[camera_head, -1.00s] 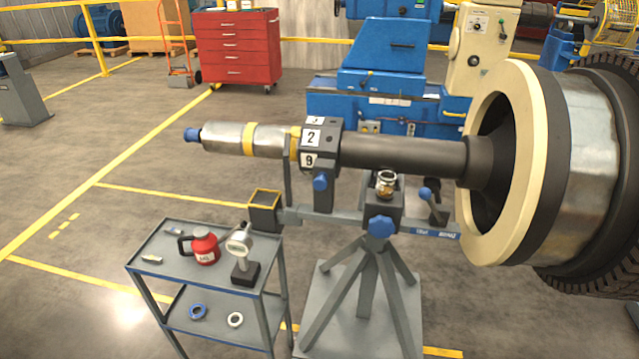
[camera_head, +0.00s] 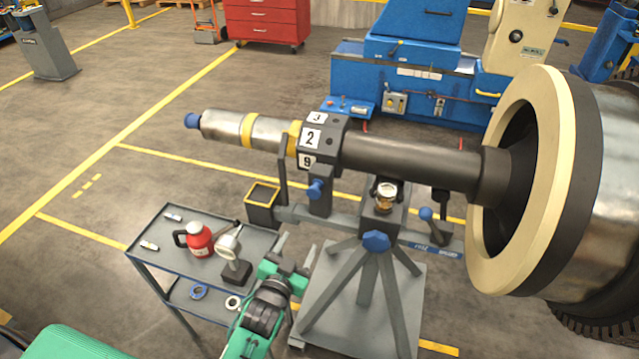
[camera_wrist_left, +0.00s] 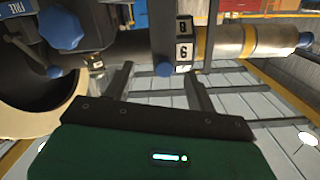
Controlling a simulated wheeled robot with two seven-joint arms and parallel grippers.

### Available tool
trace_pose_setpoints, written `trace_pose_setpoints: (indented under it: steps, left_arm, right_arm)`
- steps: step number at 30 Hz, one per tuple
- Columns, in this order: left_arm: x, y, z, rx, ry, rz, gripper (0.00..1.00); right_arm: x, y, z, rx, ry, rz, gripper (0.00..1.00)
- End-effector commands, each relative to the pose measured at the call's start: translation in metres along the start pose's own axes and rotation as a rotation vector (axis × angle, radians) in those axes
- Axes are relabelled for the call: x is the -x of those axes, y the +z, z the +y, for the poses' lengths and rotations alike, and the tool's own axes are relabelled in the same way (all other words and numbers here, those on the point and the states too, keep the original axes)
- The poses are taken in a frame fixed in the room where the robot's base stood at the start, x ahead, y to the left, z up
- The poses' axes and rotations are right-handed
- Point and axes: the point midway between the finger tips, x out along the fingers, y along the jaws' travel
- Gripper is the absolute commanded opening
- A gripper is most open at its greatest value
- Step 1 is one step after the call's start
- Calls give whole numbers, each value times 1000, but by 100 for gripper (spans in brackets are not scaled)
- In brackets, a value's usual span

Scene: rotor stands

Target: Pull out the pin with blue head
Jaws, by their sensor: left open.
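A rotor shaft carries a dark block (camera_head: 321,137) with number labels 3, 2 and 9. A pin with a blue head (camera_head: 317,188) sticks out of the bracket below that block. It also shows in the left wrist view (camera_wrist_left: 165,69), beneath the numbered block and between my finger lines. My left gripper (camera_head: 296,251) is open and empty, fingers pointing up, below and slightly left of the pin and apart from it. How deep the pin sits is hidden. My right gripper is not in view.
Other blue parts are the shaft's end cap (camera_head: 192,121), a large knob (camera_head: 376,240) on the grey stand and a lever ball (camera_head: 426,214). A grey cart (camera_head: 160,262) with a red jug (camera_head: 199,240) and a gauge (camera_head: 229,246) stands left of my gripper. A small open box (camera_head: 262,195) hangs nearby.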

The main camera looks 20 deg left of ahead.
Motion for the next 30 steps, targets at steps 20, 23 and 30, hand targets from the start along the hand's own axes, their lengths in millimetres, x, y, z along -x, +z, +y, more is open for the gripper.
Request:
trace_pose_setpoints:
  steps: [20,23,30]
  left_arm:
    - [-64,-51,-19,-11,-32,71,57]
    - [-81,-52,-19,-10,-32,71,57]
    - [-117,-53,-20,-10,-32,70,57]
  right_arm:
    - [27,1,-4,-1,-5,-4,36]
    - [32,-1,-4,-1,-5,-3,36]
    - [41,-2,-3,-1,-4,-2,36]
